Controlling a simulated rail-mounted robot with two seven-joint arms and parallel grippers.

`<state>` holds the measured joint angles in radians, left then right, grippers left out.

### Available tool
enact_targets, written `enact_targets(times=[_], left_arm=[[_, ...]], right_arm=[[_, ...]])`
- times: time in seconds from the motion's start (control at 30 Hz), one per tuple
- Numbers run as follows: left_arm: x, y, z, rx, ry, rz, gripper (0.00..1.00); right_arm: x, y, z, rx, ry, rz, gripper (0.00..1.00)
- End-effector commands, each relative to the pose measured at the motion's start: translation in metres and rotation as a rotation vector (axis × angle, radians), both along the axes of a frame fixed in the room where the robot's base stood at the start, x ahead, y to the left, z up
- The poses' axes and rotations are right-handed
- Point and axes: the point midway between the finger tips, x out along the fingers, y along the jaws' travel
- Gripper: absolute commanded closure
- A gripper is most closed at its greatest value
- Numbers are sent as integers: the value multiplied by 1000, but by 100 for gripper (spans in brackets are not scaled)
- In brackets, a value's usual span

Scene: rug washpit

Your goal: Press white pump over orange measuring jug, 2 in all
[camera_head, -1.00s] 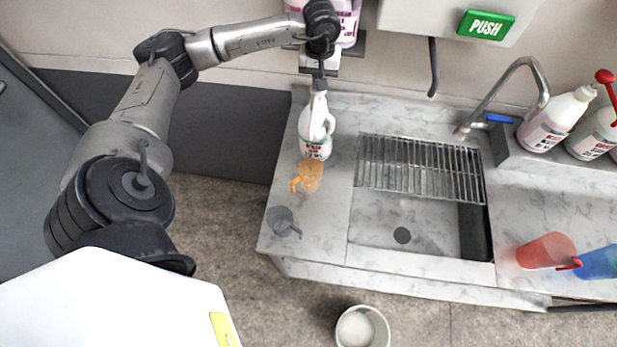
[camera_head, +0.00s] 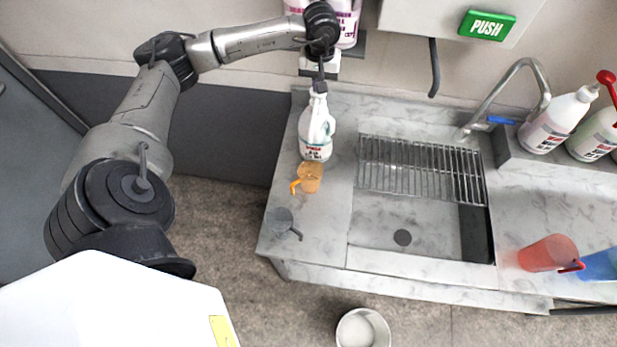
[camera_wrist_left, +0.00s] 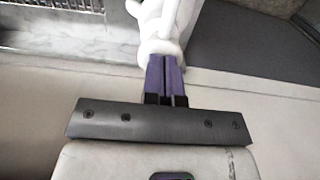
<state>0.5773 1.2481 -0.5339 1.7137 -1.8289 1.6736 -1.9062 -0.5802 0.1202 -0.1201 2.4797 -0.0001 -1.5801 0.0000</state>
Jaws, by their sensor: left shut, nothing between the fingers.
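The white pump bottle (camera_head: 316,132) stands upright on the counter, its white pump head on top. The orange measuring jug (camera_head: 309,177) stands just in front of it, with its handle toward the lower left. My left gripper (camera_head: 319,87) is shut and empty, its tips at the top of the pump head and seemingly touching it. In the left wrist view, the purple fingers (camera_wrist_left: 166,72) are together against the white pump head (camera_wrist_left: 160,45). The pump's outlet is hard to make out in the head view. My right gripper is in neither view.
A grey jug (camera_head: 281,221) stands near the counter's front left edge. Right of the orange jug is a sink with a wire rack (camera_head: 405,170). A red jug (camera_head: 547,253) and a blue jug (camera_head: 598,264) stand at right. White bottles (camera_head: 557,122) stand on a back ledge.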

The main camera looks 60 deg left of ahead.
Motion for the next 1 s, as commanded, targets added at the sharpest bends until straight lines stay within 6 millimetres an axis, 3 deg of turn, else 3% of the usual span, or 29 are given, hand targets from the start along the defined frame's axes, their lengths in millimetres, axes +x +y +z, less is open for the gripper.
enact_targets(times=[0.6,1.0], left_arm=[[0,0,37,0,0,0,100],[0,0,39,0,0,0,100]], right_arm=[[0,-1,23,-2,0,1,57],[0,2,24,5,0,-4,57]])
